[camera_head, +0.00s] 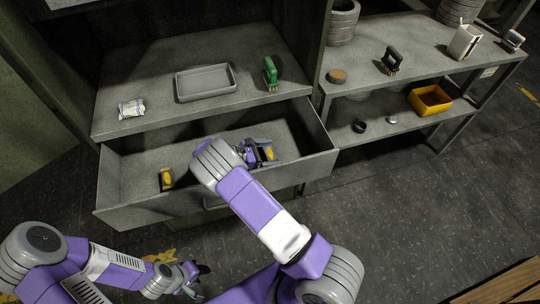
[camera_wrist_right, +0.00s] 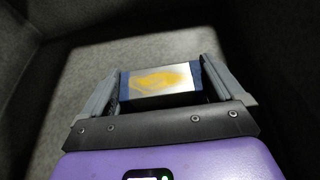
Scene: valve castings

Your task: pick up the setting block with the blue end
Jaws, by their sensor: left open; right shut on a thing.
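A setting block (camera_wrist_right: 160,82) with blue ends and a yellow patch on its pale face sits between the fingers of my right gripper (camera_wrist_right: 160,88) in the right wrist view. The fingers are shut on its blue ends. In the head view, this block (camera_head: 269,153) and my right gripper (camera_head: 260,153) are inside the open drawer, partly hidden by my wrist. I cannot tell whether the block touches the drawer floor. A second block (camera_head: 167,180), dark with a yellow patch, stands at the drawer's left. My left gripper (camera_head: 196,279) is open and empty, low in front of the drawer.
The open drawer (camera_head: 135,208) has walls around both blocks. Above it, a shelf holds a grey tray (camera_head: 206,82), a green-handled brush (camera_head: 270,74) and a white packet (camera_head: 131,109). The right bench bears a black brush (camera_head: 391,60); a yellow bin (camera_head: 430,99) is below.

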